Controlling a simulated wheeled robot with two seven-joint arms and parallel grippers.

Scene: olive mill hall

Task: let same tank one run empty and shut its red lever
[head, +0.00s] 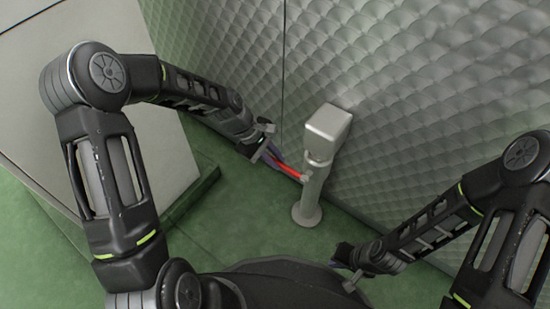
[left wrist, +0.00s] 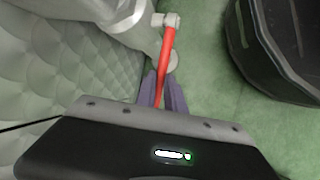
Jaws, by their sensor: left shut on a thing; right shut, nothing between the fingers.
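The red lever (head: 288,171) sticks out to the left from a grey valve post (head: 313,186) that stands on the floor in front of the quilted metal tank wall (head: 400,80). My left gripper (head: 272,156) is shut on the lever's outer end. In the left wrist view the red lever (left wrist: 166,55) runs from a pale pivot down between the purple fingers (left wrist: 161,92). The fingers hide the lever's tip. My right gripper (head: 348,268) is low at the bottom, right of the post, shut and empty.
A large pale box-like block (head: 60,110) stands at the left on a dark green base. The quilted tank wall closes off the back and right. Green floor (head: 235,215) is clear left of the post.

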